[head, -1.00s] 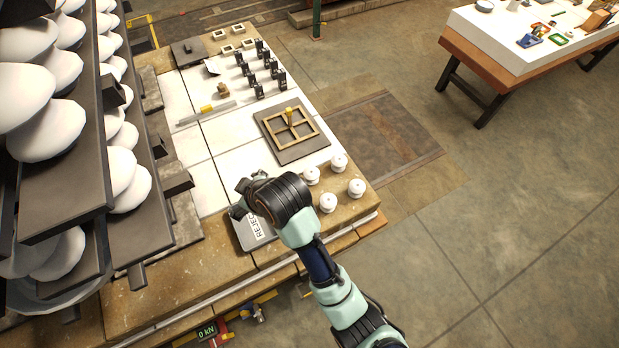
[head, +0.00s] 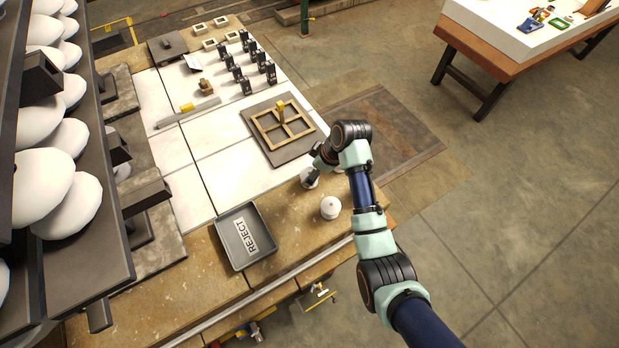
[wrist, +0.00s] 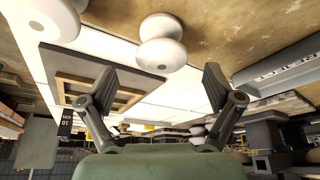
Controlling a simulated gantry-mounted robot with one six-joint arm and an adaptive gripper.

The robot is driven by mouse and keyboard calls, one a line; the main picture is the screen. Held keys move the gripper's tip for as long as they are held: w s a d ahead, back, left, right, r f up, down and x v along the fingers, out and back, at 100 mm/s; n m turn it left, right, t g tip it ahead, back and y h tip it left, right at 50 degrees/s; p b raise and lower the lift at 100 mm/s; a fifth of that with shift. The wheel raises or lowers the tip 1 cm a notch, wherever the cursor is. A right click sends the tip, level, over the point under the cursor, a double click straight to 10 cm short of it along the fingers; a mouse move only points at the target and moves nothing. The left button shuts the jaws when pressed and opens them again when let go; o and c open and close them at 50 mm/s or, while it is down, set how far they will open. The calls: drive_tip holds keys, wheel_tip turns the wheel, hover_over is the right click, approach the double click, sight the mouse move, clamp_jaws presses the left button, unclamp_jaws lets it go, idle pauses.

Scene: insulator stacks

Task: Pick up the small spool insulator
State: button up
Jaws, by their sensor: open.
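White spool insulators stand at the near right corner of the worktable. One (head: 330,207) stands clear in the head view. Another (head: 309,179) is partly covered by my gripper (head: 316,168), and one more is mostly hidden behind my arm. In the wrist view, one white spool (wrist: 160,45) lies ahead of the gap between my fingers, and a second (wrist: 48,18) is at the upper left. My gripper (wrist: 159,75) is open, with nothing between its fingers. I cannot tell from size which spool is the small one.
A grey REJECT tray (head: 222,240) sits left of the spools. A wooden grid frame (head: 264,138) on a dark plate (head: 287,155) lies behind them. Several black blocks stand farther back. Racks of large white insulators (head: 60,130) crowd the left.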

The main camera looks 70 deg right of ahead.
drive_tip(key=b+x, duration=0.1)
drive_tip(key=x, duration=0.3)
drive_tip(key=shift+s+a+f+b, duration=0.1)
drive_tip(key=shift+a+f+b, duration=0.1)
drive_tip(key=shift+f+b, duration=0.1)
drive_tip(key=shift+d+r, duration=0.1)
drive_tip(key=shift+r, duration=0.05)
drive_tip(key=c, duration=1.4)
